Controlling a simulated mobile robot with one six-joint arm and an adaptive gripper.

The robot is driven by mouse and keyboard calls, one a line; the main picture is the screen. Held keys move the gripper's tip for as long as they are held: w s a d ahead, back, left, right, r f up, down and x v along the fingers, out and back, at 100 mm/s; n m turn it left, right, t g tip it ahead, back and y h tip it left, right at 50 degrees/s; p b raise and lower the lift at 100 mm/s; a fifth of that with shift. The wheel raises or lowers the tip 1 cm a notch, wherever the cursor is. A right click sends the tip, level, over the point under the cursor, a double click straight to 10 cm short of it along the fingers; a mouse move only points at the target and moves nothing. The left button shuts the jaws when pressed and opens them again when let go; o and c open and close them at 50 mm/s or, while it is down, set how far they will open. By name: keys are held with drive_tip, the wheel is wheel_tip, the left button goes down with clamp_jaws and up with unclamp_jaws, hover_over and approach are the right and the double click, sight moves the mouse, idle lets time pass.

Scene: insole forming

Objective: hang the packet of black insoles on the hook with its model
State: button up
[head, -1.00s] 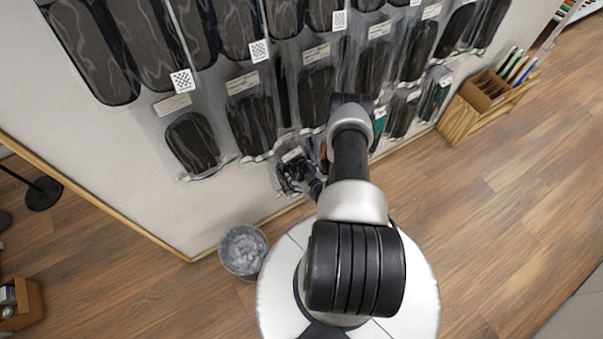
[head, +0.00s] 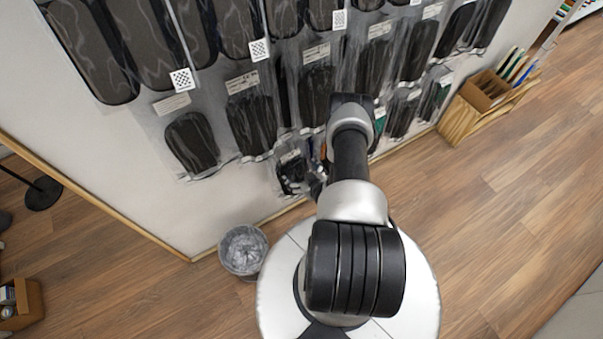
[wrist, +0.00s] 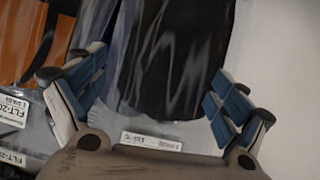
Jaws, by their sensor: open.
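A clear packet with a black insole (wrist: 172,65) fills the middle of the wrist view, with a white label (wrist: 152,141) near its bottom edge. My gripper (wrist: 158,78) is open, one blue-padded finger to each side of the packet, and neither finger visibly grips it. In the head view a small packet with a dark insole (head: 291,172) hangs at the bottom of the wall display, just left of my gripper (head: 313,182), which is partly hidden by my arm. Its hook and the top of the packet cannot be made out.
Several rows of black insole packets (head: 252,122) hang on the white wall. An orange item (wrist: 22,45) in a packet with labels is close at left in the wrist view. A waste bin (head: 243,250) and a wooden box (head: 478,98) stand on the floor. Open floor lies at right.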

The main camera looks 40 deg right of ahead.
drive_tip(key=v, duration=0.7)
drive_tip(key=shift+s+r, duration=0.15)
drive_tip(key=shift+s, duration=0.05)
drive_tip(key=shift+s, duration=0.1)
